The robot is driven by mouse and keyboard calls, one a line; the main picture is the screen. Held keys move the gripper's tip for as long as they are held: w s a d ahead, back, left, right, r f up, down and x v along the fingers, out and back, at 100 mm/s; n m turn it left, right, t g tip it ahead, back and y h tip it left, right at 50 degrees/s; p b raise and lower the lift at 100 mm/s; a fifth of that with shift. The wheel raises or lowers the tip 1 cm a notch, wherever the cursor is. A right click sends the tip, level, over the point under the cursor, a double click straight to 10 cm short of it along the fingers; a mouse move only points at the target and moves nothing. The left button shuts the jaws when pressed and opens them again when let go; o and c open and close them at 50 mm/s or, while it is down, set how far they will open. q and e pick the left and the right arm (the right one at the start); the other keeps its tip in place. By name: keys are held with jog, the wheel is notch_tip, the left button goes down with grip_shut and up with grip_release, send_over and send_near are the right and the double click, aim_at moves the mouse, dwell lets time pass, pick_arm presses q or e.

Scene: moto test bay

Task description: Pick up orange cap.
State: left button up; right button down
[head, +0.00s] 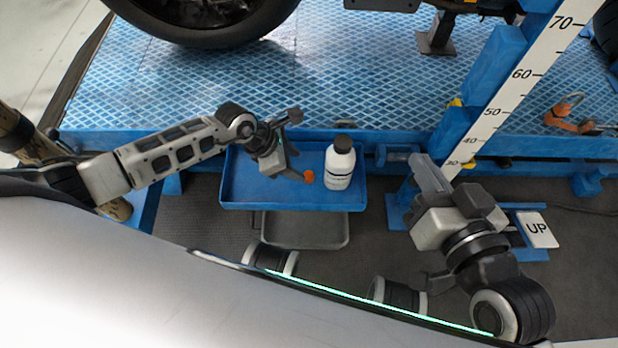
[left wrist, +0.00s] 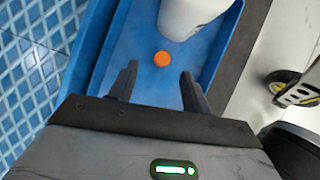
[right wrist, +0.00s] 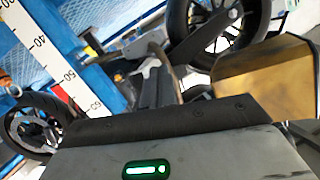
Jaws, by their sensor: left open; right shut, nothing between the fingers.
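The orange cap (head: 309,176) lies in the blue tray (head: 236,196), to the left of a white bottle with a dark cap (head: 340,167). In the left wrist view the cap (left wrist: 162,59) sits on the tray floor, ahead of and between the two fingers of my left gripper (left wrist: 158,84). That gripper is open and empty, and the cap is beyond its fingertips. In the head view my left gripper (head: 297,147) is over the tray. My right gripper (right wrist: 157,75) is shut and empty, away from the tray, near the measuring post.
The white bottle (left wrist: 190,14) stands close beside the cap. A blue lift platform (head: 330,75) with a motorcycle wheel (head: 205,25) lies behind the tray. A white measuring scale (head: 510,85) rises at the right. An "UP" sign (head: 538,230) is at the lower right.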

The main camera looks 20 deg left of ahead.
aim_at(309, 174)
pick_arm(q)
jog(key=b+x, duration=0.1)
jog(key=x, duration=0.2)
jog(key=b+x, duration=0.1)
jog(key=x, duration=0.1)
jog(key=shift+s+f+b, duration=0.1)
jog(key=shift+s+b, duration=0.2)
jog(key=shift+b, duration=0.05)
jog(key=shift+w+d+f, duration=0.15)
jog(key=shift+d+f, duration=0.05)
jog(key=shift+f, duration=0.1)
pick_arm(e)
jog(key=shift+w+a+r+m+t+y, duration=0.1)
jog(key=shift+a+r+m+t+y, duration=0.2)
jog(key=shift+a+r+m+y, duration=0.25)
jog(key=shift+d, duration=0.1)
pick_arm(q)
grip_shut()
